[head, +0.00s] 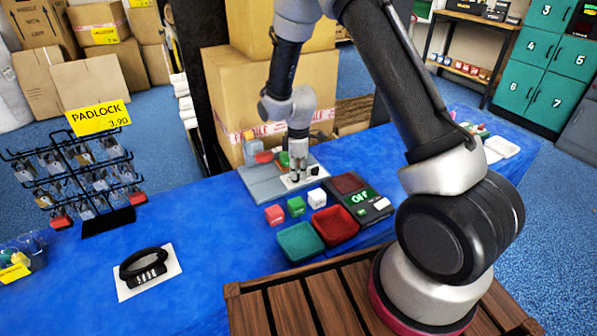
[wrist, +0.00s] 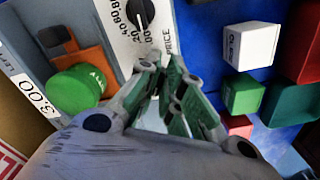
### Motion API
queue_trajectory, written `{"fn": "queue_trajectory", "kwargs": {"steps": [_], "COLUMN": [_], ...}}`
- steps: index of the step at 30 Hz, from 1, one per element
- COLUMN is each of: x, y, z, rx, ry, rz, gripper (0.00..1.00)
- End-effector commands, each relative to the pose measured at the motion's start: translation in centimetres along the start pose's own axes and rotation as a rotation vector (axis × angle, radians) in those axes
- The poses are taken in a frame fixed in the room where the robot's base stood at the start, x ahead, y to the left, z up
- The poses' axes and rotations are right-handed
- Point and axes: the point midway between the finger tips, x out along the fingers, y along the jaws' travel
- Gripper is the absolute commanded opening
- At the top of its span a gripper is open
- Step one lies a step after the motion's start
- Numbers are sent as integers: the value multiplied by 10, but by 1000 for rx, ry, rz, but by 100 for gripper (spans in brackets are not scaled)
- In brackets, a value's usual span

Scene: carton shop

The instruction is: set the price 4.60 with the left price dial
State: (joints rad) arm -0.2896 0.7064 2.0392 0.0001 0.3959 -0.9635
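A white dial plate (wrist: 120,35) with a dark knob (wrist: 143,12) is at the top of the wrist view. It bears the word PRICE and numbers including 20, 40, 60 and 80; part of the dial is cut off. In the head view the plate (head: 303,177) lies on a grey base under my gripper (head: 298,168). My gripper also shows in the wrist view (wrist: 166,66), its green-padded fingers just below the dial numbers. The knob appears clear of them. I cannot tell how far apart the tips are. A white label (wrist: 33,97) reads 3.00.
A green round part (wrist: 77,88) and an orange part (wrist: 83,55) stand left of the dial. White (head: 317,198), green and red blocks, a green tray (head: 300,241), a red tray (head: 335,225) and a display device (head: 362,197) are nearby. A padlock rack (head: 108,222) stands left.

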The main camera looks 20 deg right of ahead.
Motion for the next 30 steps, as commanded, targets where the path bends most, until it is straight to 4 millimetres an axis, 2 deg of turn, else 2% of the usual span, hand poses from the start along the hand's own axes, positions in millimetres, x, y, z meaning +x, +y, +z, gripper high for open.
{"fn": "queue_trajectory", "kwargs": {"steps": [11,30], "x": [0,0], "y": [0,-4], "z": [0,-1], "rx": [61,457], "ry": [0,0], "rz": [0,0], "gripper": [0,0]}}
